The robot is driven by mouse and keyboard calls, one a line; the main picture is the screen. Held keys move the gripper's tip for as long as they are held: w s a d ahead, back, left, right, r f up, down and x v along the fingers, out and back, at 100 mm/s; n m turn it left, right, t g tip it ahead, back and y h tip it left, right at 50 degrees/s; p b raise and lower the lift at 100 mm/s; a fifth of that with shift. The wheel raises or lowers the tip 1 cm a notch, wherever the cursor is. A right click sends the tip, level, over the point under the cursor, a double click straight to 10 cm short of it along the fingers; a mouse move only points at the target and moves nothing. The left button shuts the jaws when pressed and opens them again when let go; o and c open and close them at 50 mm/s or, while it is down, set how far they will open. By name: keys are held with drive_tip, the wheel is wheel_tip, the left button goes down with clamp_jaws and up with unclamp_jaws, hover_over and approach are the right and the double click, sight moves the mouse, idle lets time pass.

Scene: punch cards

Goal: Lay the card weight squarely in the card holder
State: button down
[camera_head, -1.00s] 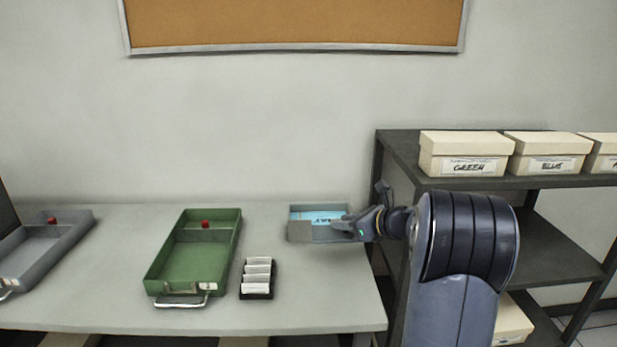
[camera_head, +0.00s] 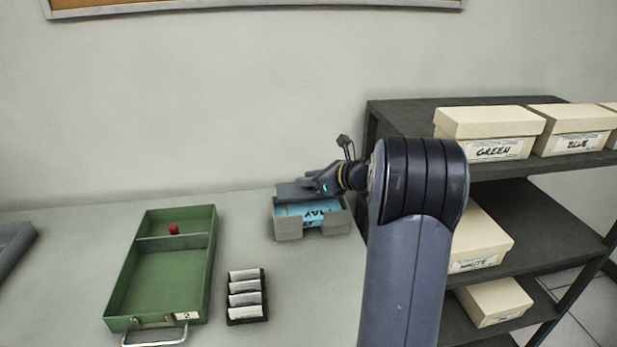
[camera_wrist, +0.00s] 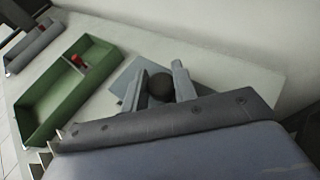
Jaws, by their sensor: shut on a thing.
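The card holder (camera_head: 289,231) is an open grey tray at the right of the table, with a notched front. Blue cards (camera_head: 318,210) marked "MAY" lie in it. My gripper (camera_head: 312,184) is over the back part of the holder. It is shut on the card weight (camera_head: 292,191), a flat grey plate that shows above the holder's back left. In the wrist view the weight's dark round knob (camera_wrist: 160,87) sits between my fingers, and a corner of its plate (camera_wrist: 122,78) sticks out beyond them. Whether the weight touches the cards or the holder's walls is not clear.
A green card drawer (camera_head: 160,280) with a red knob and a small rack of white cards (camera_head: 247,294) stand left of the holder. A grey drawer (camera_head: 14,245) is at far left. A dark shelf (camera_head: 520,200) with cream boxes stands to the right.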

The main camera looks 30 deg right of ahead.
sight(312, 188)
drive_tip(key=shift+f, duration=0.15)
drive_tip(key=shift+f+b, duration=1)
drive_tip(key=shift+f, duration=0.3)
drive_tip(key=shift+f, duration=0.1)
drive_tip(key=shift+f+b, duration=1.05)
drive_tip(key=shift+f, duration=0.45)
drive_tip(key=c, duration=1.1)
unclamp_jaws()
drive_tip(key=shift+f, duration=0.1)
drive_tip(key=shift+o, duration=0.2)
drive_tip(key=shift+s, duration=0.1)
wheel_tip(312, 188, up, 10)
drive_tip(key=shift+r+p, duration=0.1)
drive_tip(key=shift+p, duration=0.5)
